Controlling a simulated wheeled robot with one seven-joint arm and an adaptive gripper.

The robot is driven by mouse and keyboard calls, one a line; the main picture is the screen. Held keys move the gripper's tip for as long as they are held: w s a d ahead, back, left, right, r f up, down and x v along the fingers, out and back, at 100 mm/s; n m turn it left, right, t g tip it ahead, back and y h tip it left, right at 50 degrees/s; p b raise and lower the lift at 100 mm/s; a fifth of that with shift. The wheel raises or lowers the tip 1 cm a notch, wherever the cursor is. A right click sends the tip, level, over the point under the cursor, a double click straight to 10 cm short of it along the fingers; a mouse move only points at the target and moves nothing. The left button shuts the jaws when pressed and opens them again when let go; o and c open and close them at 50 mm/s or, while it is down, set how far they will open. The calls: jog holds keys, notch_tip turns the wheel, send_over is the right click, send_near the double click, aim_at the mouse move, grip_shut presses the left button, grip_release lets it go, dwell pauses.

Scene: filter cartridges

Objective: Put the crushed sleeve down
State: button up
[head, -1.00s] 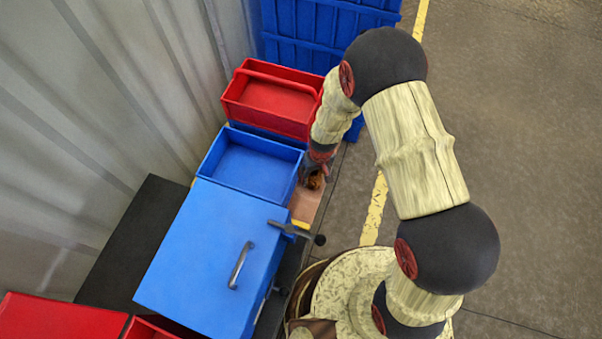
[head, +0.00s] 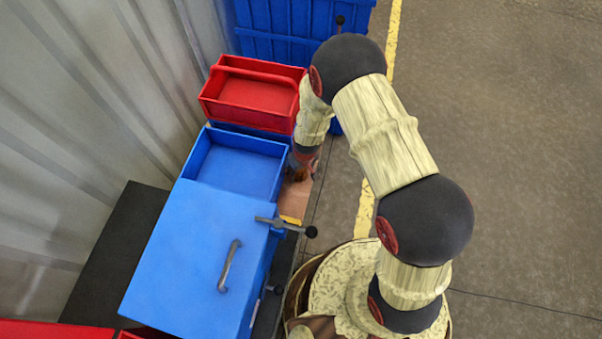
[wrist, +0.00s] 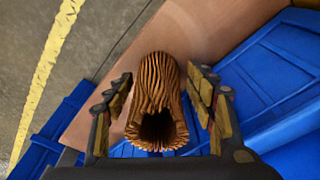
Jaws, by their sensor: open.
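The crushed sleeve (wrist: 157,98) is a brown pleated tube with a dark open end facing the wrist camera. It is at the tan board, between the two fingers of my gripper (wrist: 162,88). The fingers are open, one on each side of the sleeve, with a gap visible on both sides. I cannot tell whether the far end of the sleeve rests fully on the board (wrist: 195,28). In the head view my gripper (head: 302,172) is low over the board, right of the blue tray, and the sleeve is mostly hidden there.
A blue open tray (head: 235,165) and a red handled box (head: 250,93) stand beside the board. A blue lidded box (head: 195,255) with a handle is nearer. A dark-knobbed lever (head: 290,226) juts out close to the board. Open floor (head: 500,120) lies to the right.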

jog(key=shift+r, duration=0.1)
jog(key=c, duration=0.4)
jog(key=c, duration=0.6)
